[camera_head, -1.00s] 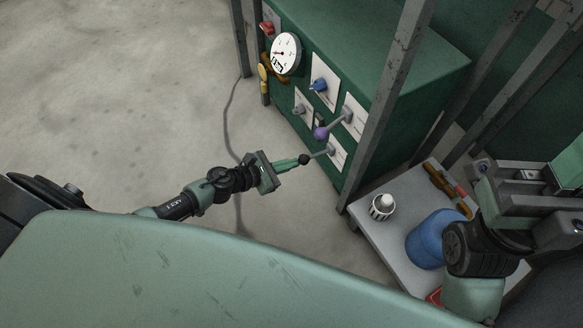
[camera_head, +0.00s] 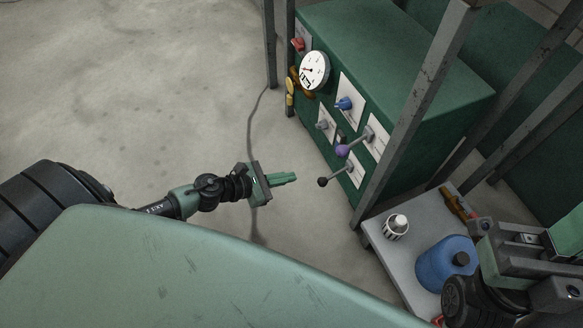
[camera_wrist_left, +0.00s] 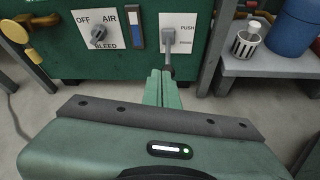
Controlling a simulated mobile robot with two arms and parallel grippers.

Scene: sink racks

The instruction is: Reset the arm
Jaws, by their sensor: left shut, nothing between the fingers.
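My left arm comes in from the left, and its left gripper (camera_head: 294,178) is shut and empty. Its green fingertips point at a lever with a black knob (camera_head: 322,182), with a small gap between them. In the left wrist view the closed fingers (camera_wrist_left: 162,80) stand below the lever's PUSH plate (camera_wrist_left: 178,34). My right gripper (camera_head: 535,255) is partly in view at the lower right; its fingertips are not clearly visible.
The green panel cabinet (camera_head: 420,75) carries a gauge (camera_head: 314,70), a blue knob (camera_head: 344,103) and a purple-knobbed lever (camera_head: 342,151). A grey post (camera_head: 415,110) stands in front. A low table (camera_head: 385,243) holds a blue jug (camera_head: 440,268) and a striped cup (camera_head: 396,230). The floor left is clear.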

